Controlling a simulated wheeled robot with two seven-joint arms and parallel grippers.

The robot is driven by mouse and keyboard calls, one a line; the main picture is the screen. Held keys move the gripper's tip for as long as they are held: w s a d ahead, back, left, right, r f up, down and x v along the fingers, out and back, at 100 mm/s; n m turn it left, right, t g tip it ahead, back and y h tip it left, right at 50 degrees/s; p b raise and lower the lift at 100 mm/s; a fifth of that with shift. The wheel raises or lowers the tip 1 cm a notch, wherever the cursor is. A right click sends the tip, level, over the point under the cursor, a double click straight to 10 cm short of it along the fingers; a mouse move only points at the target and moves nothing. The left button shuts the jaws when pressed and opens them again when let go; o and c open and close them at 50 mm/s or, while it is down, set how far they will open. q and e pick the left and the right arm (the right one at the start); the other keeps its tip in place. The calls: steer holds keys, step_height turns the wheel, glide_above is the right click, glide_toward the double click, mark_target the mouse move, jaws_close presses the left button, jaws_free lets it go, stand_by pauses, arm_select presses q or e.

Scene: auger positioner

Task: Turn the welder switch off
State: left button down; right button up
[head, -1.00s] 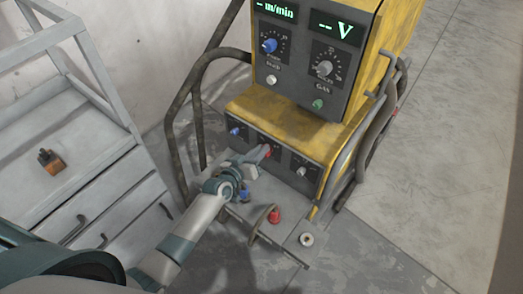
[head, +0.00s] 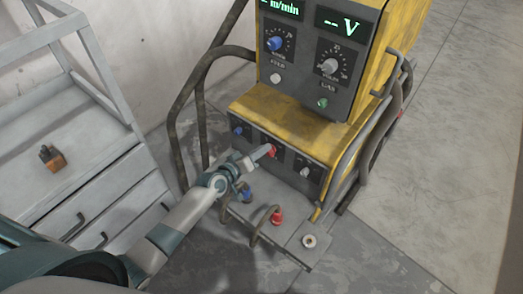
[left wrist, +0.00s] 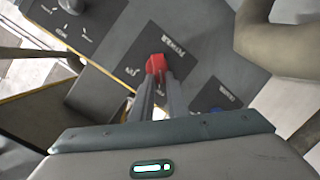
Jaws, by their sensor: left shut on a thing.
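The yellow and dark grey welder (head: 290,110) stands in the middle of the head view. Its red switch (head: 271,150) is in the middle of the lower panel, between a blue knob (head: 238,131) and a white-grey knob (head: 305,172). The red switch also shows in the left wrist view (left wrist: 156,64), at the fingertips. My left gripper (head: 262,155) reaches in from the lower left and is shut on the red switch. Its two fingers (left wrist: 157,88) are close together and partly hide the switch. My right gripper is not in view.
A blue connector (head: 246,193) and a red connector (head: 276,217) with a cable sit on the front ledge. Bent metal rails flank the welder. A grey drawer cart (head: 100,180) with a small orange-brown object (head: 52,158) stands at left. Floor at right is clear.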

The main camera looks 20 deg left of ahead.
arm_select(q)
steer(key=c, duration=1.7)
jaws_free()
steer(key=v, duration=1.7)
steer(key=shift+s+a, duration=0.15)
steer(key=s+f+m+g+y, duration=0.1)
steer(key=s+f+g+y, duration=0.15)
steer(key=f, duration=1.05)
steer(key=s+d+f+m+g, duration=0.2)
steer(key=s+f, duration=0.5)
steer(key=f, duration=0.1)
steer(key=s+d+f+m+g+y, duration=0.1)
steer(key=s+d+f+m+g, duration=0.1)
steer(key=s+f, duration=0.5)
steer(key=s+d+f+m+g, duration=0.2)
steer(key=s+d+f, duration=0.1)
steer(key=s+f, duration=0.4)
steer(key=shift+d+f+m, duration=0.2)
steer(key=shift+f, duration=0.6)
steer(key=shift+d+f+m, duration=0.15)
steer(key=shift+f+m, duration=0.05)
steer(key=shift+f, duration=0.6)
steer(key=shift+w, duration=0.1)
